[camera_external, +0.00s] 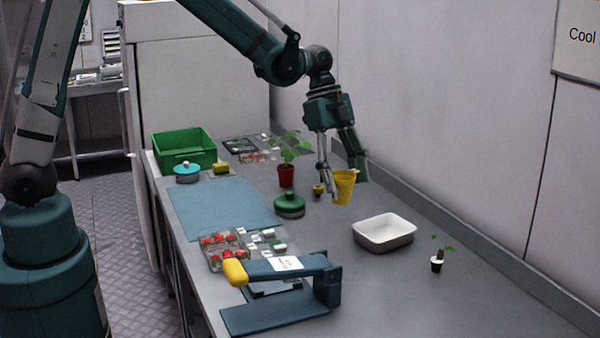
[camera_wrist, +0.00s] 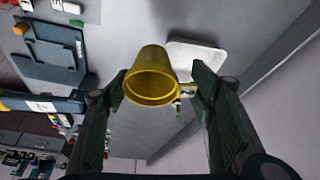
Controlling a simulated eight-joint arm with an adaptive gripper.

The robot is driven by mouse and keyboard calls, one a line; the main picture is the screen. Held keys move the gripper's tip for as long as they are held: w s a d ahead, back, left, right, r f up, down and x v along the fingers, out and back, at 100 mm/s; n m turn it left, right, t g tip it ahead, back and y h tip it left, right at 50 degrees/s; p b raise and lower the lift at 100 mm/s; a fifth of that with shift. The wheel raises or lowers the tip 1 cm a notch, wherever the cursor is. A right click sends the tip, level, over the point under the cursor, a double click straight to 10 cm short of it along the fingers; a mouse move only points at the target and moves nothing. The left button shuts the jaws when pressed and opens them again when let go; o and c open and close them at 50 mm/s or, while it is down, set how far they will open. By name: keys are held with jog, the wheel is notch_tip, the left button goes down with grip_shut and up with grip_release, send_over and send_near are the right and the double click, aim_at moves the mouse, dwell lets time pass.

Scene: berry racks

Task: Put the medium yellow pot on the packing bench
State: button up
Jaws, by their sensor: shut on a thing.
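The yellow pot (camera_external: 343,188) is between the fingers of my gripper (camera_external: 345,182), over the right part of the grey bench (camera_external: 400,290). My gripper is shut on it. In the wrist view the pot (camera_wrist: 150,85) sits between the two dark green fingers, with its open rim towards the camera. I cannot tell whether its base touches the bench. A much smaller yellow item (camera_external: 318,189) stands just left of it.
A red potted plant (camera_external: 286,175) and a green-lidded container (camera_external: 289,206) stand left. A blue press (camera_external: 285,290), berry punnets (camera_external: 228,250), blue mat (camera_external: 222,203) and green crate (camera_external: 184,148) occupy the rest.

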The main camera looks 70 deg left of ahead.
jog(key=s+a+n, duration=0.1)
jog(key=s+a, duration=0.2)
jog(key=a, duration=0.8)
jog(key=n+t+y+b, duration=0.1)
jog(key=n+t+b, duration=0.15)
jog(key=n, duration=0.25)
send_over(224, 196)
jog(key=shift+s+d+f+g, duration=0.1)
jog(key=shift+f+g, duration=0.15)
jog(key=shift+f, duration=0.1)
jog(key=shift+f+b, duration=0.5)
jog(key=shift+f, duration=2.4)
jog(key=shift+f+b, duration=0.35)
jog(key=shift+f, duration=1.75)
jog(key=shift+f, duration=0.2)
